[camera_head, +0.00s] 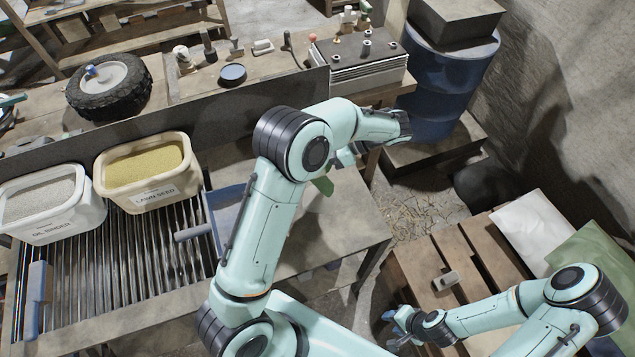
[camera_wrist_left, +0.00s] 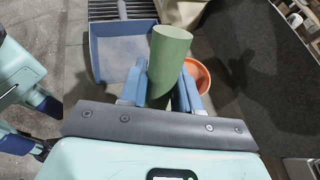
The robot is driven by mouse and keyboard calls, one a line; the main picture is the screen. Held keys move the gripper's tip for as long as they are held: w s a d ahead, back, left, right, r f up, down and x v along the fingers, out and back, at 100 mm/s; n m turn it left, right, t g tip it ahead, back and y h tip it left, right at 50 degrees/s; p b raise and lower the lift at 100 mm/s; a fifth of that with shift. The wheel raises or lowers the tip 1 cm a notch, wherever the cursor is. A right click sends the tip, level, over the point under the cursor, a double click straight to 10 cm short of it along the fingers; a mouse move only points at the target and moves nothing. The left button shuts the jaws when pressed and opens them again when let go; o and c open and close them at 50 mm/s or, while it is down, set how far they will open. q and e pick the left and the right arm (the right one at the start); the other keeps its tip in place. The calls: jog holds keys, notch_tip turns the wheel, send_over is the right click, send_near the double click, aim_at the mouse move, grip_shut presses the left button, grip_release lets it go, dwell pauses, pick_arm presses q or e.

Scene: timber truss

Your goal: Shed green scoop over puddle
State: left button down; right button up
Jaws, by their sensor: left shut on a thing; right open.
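My left gripper (camera_wrist_left: 173,88) is shut on the green scoop. In the left wrist view, the green scoop (camera_wrist_left: 170,48) shows as a thick round handle rising between the blue fingers; its bowl is hidden. In the head view only a small green part of the scoop (camera_head: 324,184) shows below my left wrist, above the bench's right part. Whether it holds any granules cannot be seen. I cannot make out a puddle; my left arm covers part of the bench. My right gripper (camera_head: 398,325) is open and empty beside the slatted wooden pallet, low on the right.
An orange round container (camera_wrist_left: 200,76) shows behind the fingers. A blue drum (camera_head: 440,90) stands back right.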

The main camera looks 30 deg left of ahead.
pick_arm(q)
jog(key=s+a+f+t+h+b, duration=0.6)
jog(key=a+f+h+b, duration=0.4)
jog(key=f+h+b, duration=0.1)
jog(key=shift+s+f+t, duration=0.15)
jog(key=shift+f+t, duration=0.2)
jog(key=shift+t, duration=0.05)
pick_arm(e)
jog(key=s+f+g, duration=0.1)
jog(key=s+f, duration=0.8)
jog(key=f, duration=0.4)
jog(key=shift+s+f, duration=0.35)
jog(key=shift+s, duration=0.05)
pick_arm(q)
notch_tip(320, 180, up, 6)
jog(key=p, duration=0.4)
jog(key=shift+w+a, duration=0.15)
jog(key=shift+w, duration=0.05)
pick_arm(e)
jog(key=r, duration=0.1)
jog(key=w+r, duration=0.1)
jog(key=r, duration=0.1)
jog(key=w+r, duration=0.1)
jog(key=r, duration=0.1)
jog(key=shift+w, duration=0.1)
